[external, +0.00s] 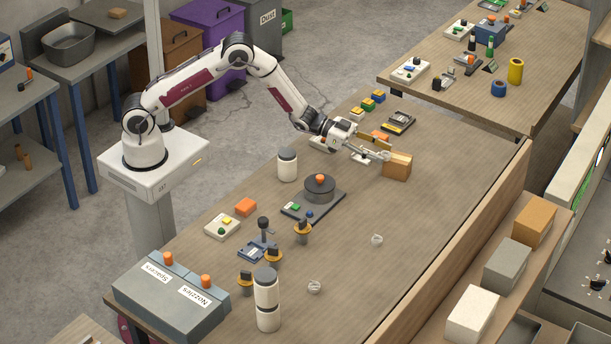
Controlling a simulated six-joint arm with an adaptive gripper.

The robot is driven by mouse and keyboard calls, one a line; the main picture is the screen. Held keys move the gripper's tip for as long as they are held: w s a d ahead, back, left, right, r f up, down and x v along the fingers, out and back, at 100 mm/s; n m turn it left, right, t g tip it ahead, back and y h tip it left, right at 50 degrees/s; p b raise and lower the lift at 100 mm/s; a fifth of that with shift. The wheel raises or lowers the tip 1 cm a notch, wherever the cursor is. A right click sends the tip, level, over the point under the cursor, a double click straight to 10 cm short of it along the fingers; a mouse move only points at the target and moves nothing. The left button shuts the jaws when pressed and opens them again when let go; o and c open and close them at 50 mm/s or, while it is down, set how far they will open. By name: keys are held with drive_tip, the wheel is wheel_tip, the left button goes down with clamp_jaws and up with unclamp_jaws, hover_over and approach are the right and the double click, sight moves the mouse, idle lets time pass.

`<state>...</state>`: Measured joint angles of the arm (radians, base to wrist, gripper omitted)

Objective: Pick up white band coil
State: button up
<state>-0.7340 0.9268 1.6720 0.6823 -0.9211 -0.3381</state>
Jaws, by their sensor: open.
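Two small white band coils lie on the wooden table. One white coil (377,239) is right of the middle, and the other white coil (314,286) is nearer the front. My gripper (384,154) is open at the far part of the table, beside a tan box (398,167), well behind both coils. Whether the fingers touch the box cannot be told. No coil shows between the fingers.
A round grey device (320,187) on a dark base stands left of the coils. A white jar (287,164), stacked white jars (267,300) and gold-collared posts (303,231) stand nearby. The tabletop (400,270) around the coils is clear.

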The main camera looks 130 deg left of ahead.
drive_tip(key=shift+w+a+f, duration=0.1)
drive_tip(key=shift+w, duration=0.3)
drive_tip(key=c, duration=0.9)
drive_tip(key=shift+r, duration=5)
